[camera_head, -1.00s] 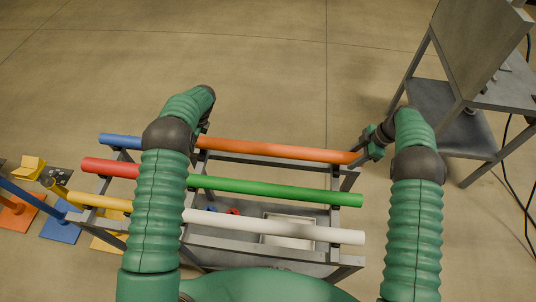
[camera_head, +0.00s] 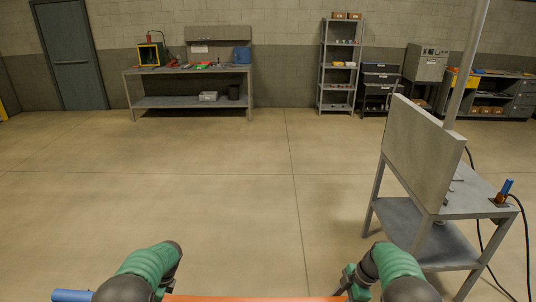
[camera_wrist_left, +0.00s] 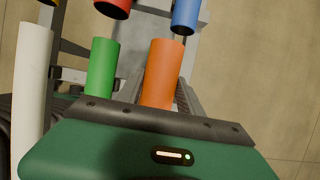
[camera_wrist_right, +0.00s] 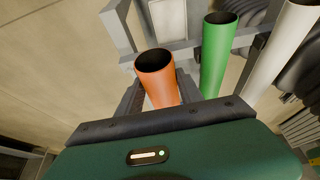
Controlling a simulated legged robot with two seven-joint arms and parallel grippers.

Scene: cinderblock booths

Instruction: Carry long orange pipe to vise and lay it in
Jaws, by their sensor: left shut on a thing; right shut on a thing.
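The long orange pipe (camera_head: 250,298) shows as a strip at the bottom of the head view, between my two hands. My left gripper (camera_wrist_left: 160,92) is shut on it near its left end (camera_wrist_left: 164,58). My right gripper (camera_wrist_right: 161,92) is shut on it near its right end, whose open hollow mouth (camera_wrist_right: 155,64) faces the camera. The rack lies just below the pipe; I cannot tell whether they touch. I cannot make out a vise for certain in any view.
Green (camera_wrist_right: 219,55) and white (camera_wrist_right: 282,55) pipes lie beside the orange one; a blue pipe (camera_head: 72,295) is off its left end. A grey stand with an upright panel (camera_head: 422,150) is close on the right. A workbench (camera_head: 190,70) stands far back left. The floor between is clear.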

